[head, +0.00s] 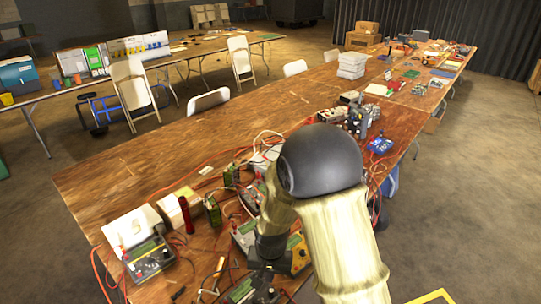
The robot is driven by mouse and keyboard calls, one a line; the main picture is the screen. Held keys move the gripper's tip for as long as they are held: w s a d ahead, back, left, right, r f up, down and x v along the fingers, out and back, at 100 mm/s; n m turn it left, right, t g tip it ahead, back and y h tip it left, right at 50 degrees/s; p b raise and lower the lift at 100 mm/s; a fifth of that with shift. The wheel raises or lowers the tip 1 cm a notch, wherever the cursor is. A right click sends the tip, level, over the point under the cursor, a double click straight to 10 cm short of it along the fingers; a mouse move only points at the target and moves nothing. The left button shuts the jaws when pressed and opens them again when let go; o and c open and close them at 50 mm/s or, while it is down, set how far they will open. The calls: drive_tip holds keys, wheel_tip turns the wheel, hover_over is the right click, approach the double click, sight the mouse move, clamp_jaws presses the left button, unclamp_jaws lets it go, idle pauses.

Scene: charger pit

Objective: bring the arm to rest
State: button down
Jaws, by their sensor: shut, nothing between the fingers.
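My arm (345,240) rises from the bottom of the head view, with pale yellowish covers and a large dark rounded elbow (322,160). From the elbow it bends down over the near part of a long wooden table (120,180). My gripper (263,288) is the dark end below the wrist, low over the table's near edge among instruments and cables. It is shut and holds nothing. Its fingertips are small and hard to pick out against the clutter, and I cannot tell whether they touch anything.
A meter (150,258), a white box (131,228), a red cylinder (186,214) and loose cables crowd the near table around my gripper. A blue device (380,145) lies beyond the elbow. Folding chairs (133,90) stand at left.

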drive_tip(key=s+d+r, duration=0.4)
drive_tip(key=d+r, duration=0.2)
drive_tip(key=d, duration=0.2)
drive_tip(key=s+d+r+n+t, duration=0.1)
drive_tip(key=s+d+r, duration=0.4)
drive_tip(key=d+r, duration=0.1)
drive_tip(key=shift+d+r+t, duration=0.3)
drive_tip(key=shift+d, duration=0.6)
drive_tip(key=shift+w, duration=0.1)
